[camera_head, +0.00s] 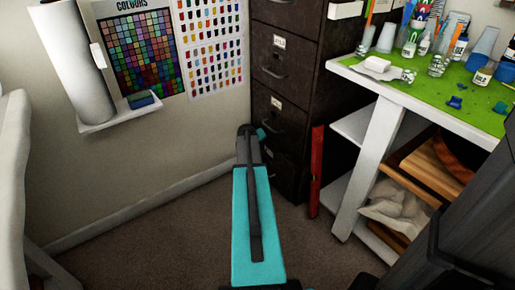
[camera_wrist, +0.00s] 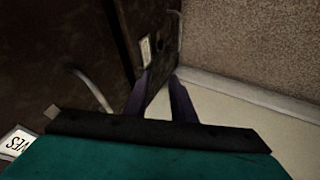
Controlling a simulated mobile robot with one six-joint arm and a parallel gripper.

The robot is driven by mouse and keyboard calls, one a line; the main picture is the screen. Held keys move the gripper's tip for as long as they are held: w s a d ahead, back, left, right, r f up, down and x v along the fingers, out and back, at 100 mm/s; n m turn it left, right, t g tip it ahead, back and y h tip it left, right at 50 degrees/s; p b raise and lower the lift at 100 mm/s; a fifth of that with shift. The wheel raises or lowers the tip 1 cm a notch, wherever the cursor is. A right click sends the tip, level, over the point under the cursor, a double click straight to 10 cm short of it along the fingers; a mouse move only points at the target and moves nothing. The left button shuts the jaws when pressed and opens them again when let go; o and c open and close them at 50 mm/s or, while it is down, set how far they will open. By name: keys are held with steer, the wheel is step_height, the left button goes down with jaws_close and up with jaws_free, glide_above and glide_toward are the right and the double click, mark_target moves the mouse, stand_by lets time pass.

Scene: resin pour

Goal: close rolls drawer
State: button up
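A dark brown filing cabinet (camera_head: 284,85) with stacked drawers stands against the back wall. An upper drawer has a label and a handle (camera_head: 273,71); a lower one has a white label (camera_head: 276,103). I cannot read which is the rolls drawer. My gripper (camera_head: 247,130) is beside the cabinet's left front at the lower drawers, partly hiding them. In the wrist view its fingers (camera_wrist: 160,80) are apart and empty, near a small label (camera_wrist: 145,50). A handle (camera_wrist: 90,92) and a partly legible label (camera_wrist: 15,143) show at left. I cannot tell whether any drawer stands out.
A white workbench (camera_head: 388,95) with a green mat, cups and bottles stands at right, with boards and a bag on its shelves. A red upright object (camera_head: 317,170) leans by the cabinet. Carpet (camera_head: 150,240) is clear at left.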

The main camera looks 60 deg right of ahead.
steer(key=w+a+f+y, duration=0.1)
steer(key=w+a+f, duration=0.1)
steer(key=a, duration=0.4)
steer(key=w+a+f+n, duration=0.1)
steer(key=w+a+f, duration=0.1)
steer(key=a+f, duration=0.2)
steer(key=w+a+f+y, duration=0.1)
steer(key=a+f, duration=0.2)
steer(key=a, duration=0.5)
steer(key=shift+w+f+y, duration=0.15)
steer(key=shift+w+y, duration=0.15)
steer(key=shift+w, duration=0.1)
steer(key=s+a+f+n+g+y, duration=0.1)
steer(key=s+a+f, duration=0.25)
steer(key=a, duration=0.95)
steer(key=s+a+f+n+g+y, duration=0.15)
steer(key=a+f, duration=0.35)
steer(key=a, duration=0.8)
steer(key=s+a+f+n+g+y, duration=0.1)
steer(key=s+a+f+y, duration=0.3)
steer(key=a, duration=0.9)
steer(key=s+a+g, duration=0.1)
steer(key=s+a, duration=0.3)
steer(key=s+a+f+n+g+h, duration=0.1)
steer(key=s+a, duration=0.4)
steer(key=s+a+f+g+h, duration=0.1)
steer(key=s+a, duration=0.3)
steer(key=s, duration=0.1)
steer(key=shift+a+f+n, duration=0.25)
steer(key=shift+a, duration=0.1)
